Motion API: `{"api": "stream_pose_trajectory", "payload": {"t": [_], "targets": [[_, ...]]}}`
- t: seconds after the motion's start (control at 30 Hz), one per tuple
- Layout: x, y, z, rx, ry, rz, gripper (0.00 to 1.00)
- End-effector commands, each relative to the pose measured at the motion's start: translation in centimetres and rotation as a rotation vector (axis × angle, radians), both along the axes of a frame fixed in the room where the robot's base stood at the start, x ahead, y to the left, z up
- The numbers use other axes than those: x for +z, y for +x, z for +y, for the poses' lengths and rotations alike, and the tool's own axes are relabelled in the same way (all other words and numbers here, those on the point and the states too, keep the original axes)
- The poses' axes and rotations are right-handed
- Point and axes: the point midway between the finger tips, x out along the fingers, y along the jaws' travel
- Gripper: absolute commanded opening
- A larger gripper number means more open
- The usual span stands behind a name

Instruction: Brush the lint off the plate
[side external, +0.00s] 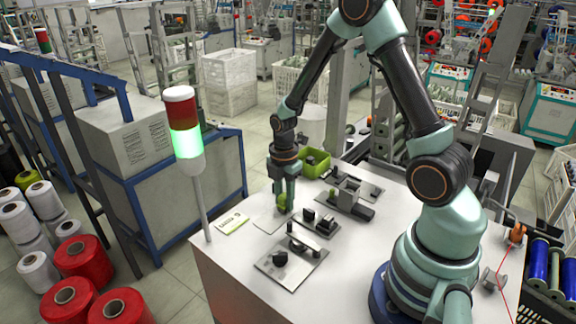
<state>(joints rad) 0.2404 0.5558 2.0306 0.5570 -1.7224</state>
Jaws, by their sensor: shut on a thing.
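My gripper (284,207) points down over the left part of the white worktop, shut on a small yellow-green thing (282,201). It may be a brush, but it is too small to tell. A thin pale plate (264,222) lies flat on the worktop just below and left of the fingertips. I cannot tell whether the held thing touches it. No lint can be made out at this size.
A green bin (316,161) stands behind my gripper. A metal plate with black knobs (291,262) lies in front, and dark fixtures (350,203) stand to the right.

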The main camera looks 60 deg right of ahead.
Motion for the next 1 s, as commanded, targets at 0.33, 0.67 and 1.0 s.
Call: {"api": "stream_pose_trajectory", "payload": {"t": [0.33,0.67,1.0], "targets": [[4.1,0.1,0.1,0.002,-0.001,-0.005,0.0],[7.0,0.1,0.1,0.002,-0.001,-0.005,0.0],[7.8,0.0,0.1,0.001,0.0,-0.002,0.0]]}}
